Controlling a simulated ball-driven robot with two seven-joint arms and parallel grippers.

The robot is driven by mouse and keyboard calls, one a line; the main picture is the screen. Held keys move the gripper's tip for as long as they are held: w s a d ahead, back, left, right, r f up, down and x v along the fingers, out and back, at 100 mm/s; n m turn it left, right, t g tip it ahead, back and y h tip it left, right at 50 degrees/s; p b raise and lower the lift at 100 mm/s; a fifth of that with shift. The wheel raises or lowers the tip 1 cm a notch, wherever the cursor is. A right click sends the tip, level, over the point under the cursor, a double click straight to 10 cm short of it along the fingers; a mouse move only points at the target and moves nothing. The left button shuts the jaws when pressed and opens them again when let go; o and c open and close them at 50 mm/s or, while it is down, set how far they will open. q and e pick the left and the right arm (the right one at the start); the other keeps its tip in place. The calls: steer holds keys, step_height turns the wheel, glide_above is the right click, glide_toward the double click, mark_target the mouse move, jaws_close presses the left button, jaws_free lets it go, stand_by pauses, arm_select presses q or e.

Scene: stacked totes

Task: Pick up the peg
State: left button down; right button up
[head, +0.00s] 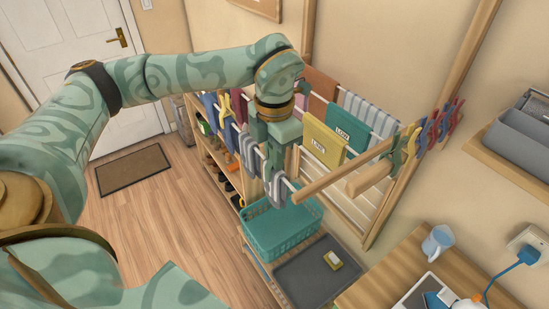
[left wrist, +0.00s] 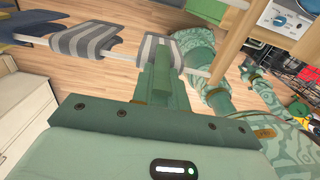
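Several clothes pegs are clipped along a wooden rail at the right of the head view: a green peg (head: 396,152), a yellow peg (head: 412,140), a blue peg (head: 423,136) and a red peg (head: 445,122). Which one the task means does not show. My left gripper (head: 275,165) points down at the near part of the drying rack, left of these pegs and apart from them. Its fingers (left wrist: 158,80) are beside a grey striped sock (left wrist: 152,51). The view does not show a gap between the fingers or anything held. My right gripper is out of view.
The wooden drying rack (head: 325,190) carries cloths and socks on thin rods. A teal basket (head: 285,230) and a dark tray (head: 315,272) with a small yellow item (head: 333,261) are below. A table with a mug (head: 438,243) is at lower right.

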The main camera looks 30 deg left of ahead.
arm_select(q)
steer(key=shift+r, duration=0.45)
step_height(320, 180, up, 3)
steer(key=shift+s+a+f+b, duration=0.1)
steer(key=shift+f+b, duration=0.1)
steer(key=shift+b, duration=0.35)
steer(key=s+a+r+b, duration=0.1)
steer(key=s+a+r, duration=0.4)
steer(key=s+r, duration=0.4)
steer(key=s, duration=0.3)
steer(key=shift+s+a+r, duration=0.15)
steer(key=shift+s+r, duration=0.1)
steer(key=shift+s, duration=0.1)
